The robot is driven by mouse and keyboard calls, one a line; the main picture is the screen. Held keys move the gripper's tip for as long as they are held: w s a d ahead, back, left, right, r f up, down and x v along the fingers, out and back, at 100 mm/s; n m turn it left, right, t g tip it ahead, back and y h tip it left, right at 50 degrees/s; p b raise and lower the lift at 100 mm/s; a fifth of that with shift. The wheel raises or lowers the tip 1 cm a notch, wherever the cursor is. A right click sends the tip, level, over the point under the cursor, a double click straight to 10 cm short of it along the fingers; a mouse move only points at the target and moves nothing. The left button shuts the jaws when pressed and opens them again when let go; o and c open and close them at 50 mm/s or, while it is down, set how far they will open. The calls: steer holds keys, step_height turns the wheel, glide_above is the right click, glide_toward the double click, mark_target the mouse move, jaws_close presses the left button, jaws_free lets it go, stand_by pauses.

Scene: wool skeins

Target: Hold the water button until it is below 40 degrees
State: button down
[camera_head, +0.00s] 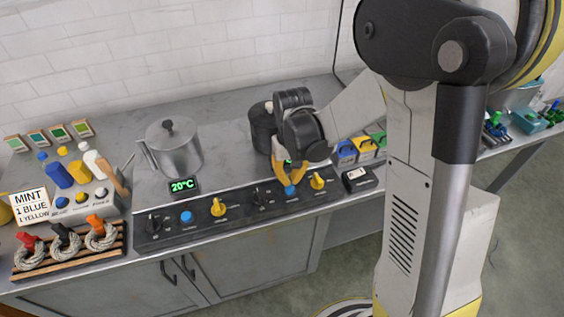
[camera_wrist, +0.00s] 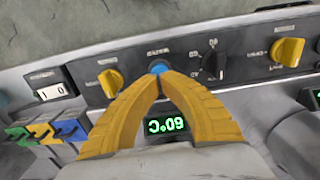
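The right blue button (camera_head: 290,190) is on the dark control panel (camera_head: 235,213), between a black knob and a yellow knob. My gripper (camera_head: 289,186) is over it with its yellow fingers pointing down. In the wrist view the fingertips (camera_wrist: 159,73) meet at the blue button (camera_wrist: 158,66) and appear to touch it; how far it is pressed cannot be told. A green display (camera_wrist: 166,125) there is upside down and reads 60°C. My gripper is shut with nothing seen between its fingers. Another blue button (camera_head: 186,217) and a display (camera_head: 184,186) reading 20°C are at the left.
A lidded steel pot (camera_head: 174,150) stands behind the left display. A dark pot (camera_head: 262,127) is partly hidden behind my gripper. Yellow knobs (camera_head: 218,207) and (camera_head: 317,181) flank the buttons. A switch box (camera_head: 359,180) is at the right; skeins (camera_head: 65,244) lie at the left.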

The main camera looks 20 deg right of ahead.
mark_target(290, 188)
steer(key=shift+f+b, duration=1.7)
steer(key=shift+f, duration=0.3)
stand_by(3.8)
step_height(290, 188, up, 7)
steer(key=p, duration=0.5)
steer(key=shift+r, duration=0.1)
steer(key=s+r+t, duration=0.7)
steer(key=s+r, duration=0.5)
steer(key=r, duration=0.4)
steer(key=shift+s, duration=0.35)
